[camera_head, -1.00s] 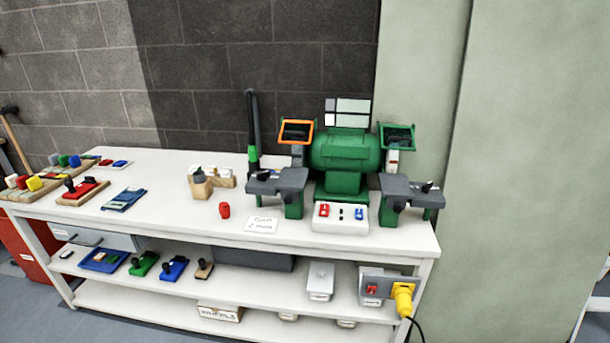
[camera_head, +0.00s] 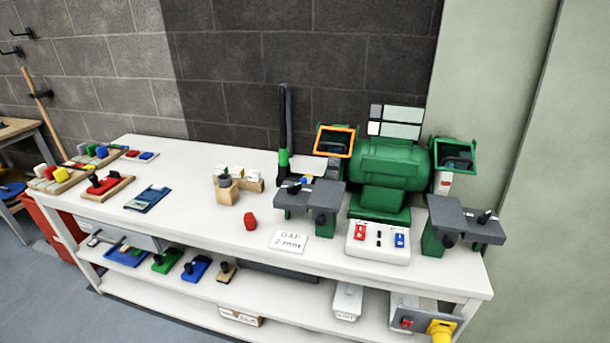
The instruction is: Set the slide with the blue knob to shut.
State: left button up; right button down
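I cannot tell for sure which part is the slide with the blue knob. At the left end of the white bench (camera_head: 190,225), wooden boards carry several coloured knobs; one knob at the back is blue (camera_head: 101,151), beside green and red ones. A front board (camera_head: 62,186) carries yellow and red knobs. Whether any slide is open or shut is too small to see. Neither of my grippers is in view.
A green bench grinder (camera_head: 390,162) stands at the bench's right. A red-topped board (camera_head: 108,187), a blue plate (camera_head: 148,199), a small red piece (camera_head: 250,221) and a "GAP 2 mm" card (camera_head: 289,241) lie on top. A red cabinet (camera_head: 62,228) stands below left.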

aim_at(304, 179)
jog(key=k, duration=1.3)
jog(key=z, duration=0.85)
jog(key=i, duration=1.35)
jog(key=u, duration=0.3)
